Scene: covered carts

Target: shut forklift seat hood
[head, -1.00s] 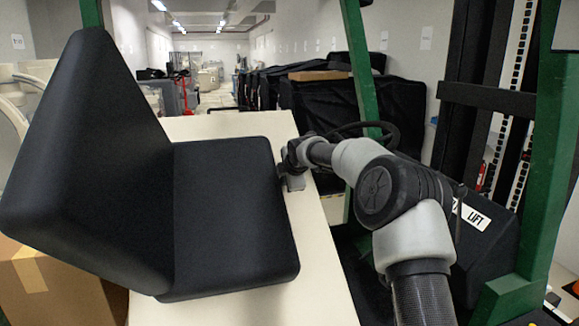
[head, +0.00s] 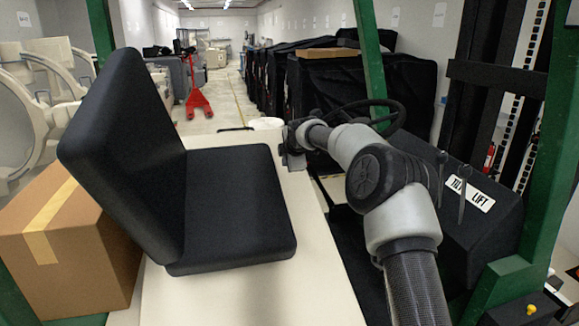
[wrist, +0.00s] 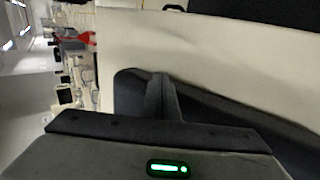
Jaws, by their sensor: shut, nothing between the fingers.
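The forklift's cream seat hood (head: 312,262) carries a black seat (head: 235,205) with a raised backrest (head: 125,150). The hood looks close to level in the head view; its lower edge and the gap beneath it are hidden. My gripper (head: 292,160) is shut and empty, at the hood's far right edge just beyond the cushion's corner. I cannot tell whether it touches the hood. In the wrist view my gripper (wrist: 160,95) is in front of the pale hood (wrist: 200,50), with dark parts around it.
A steering wheel (head: 385,118) stands right behind my arm, with a black console (head: 475,200) to its right. Green posts (head: 540,150) frame the forklift. A cardboard box (head: 75,240) stands left of the seat. An open aisle with a red pallet jack (head: 197,100) lies beyond.

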